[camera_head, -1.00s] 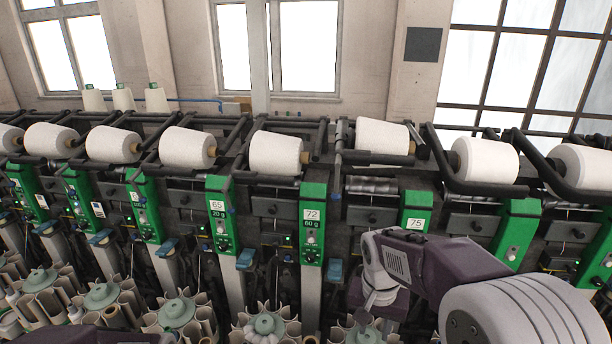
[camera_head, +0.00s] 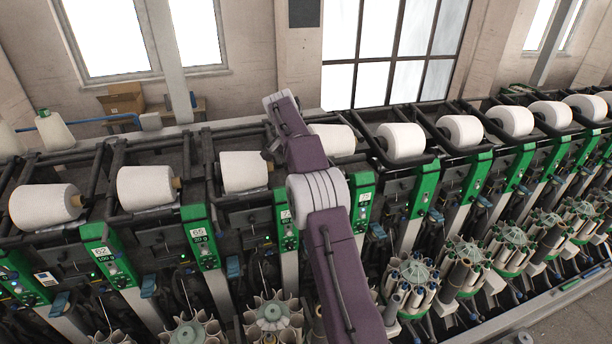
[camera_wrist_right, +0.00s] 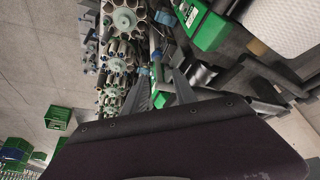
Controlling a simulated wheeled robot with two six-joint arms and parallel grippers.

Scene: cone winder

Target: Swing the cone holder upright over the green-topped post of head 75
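The green-topped post of head 75 (camera_head: 363,205) stands right of my right arm in the head view, its left side partly covered. The white cone (camera_head: 335,139) behind it lies on its side, partly hidden by the arm. Its black cone holder (camera_head: 366,142) shows only at the right. In the head view the fingers are not clear. My left gripper is out of view.
Head 72's post (camera_head: 286,222) and cone (camera_head: 243,171) are left of my arm. More heads, with black frames and cones, run both ways. Round tube magazines (camera_head: 412,272) stand below the posts. Open floor (camera_wrist_right: 45,60) shows left in the wrist view, with green crates (camera_wrist_right: 58,118).

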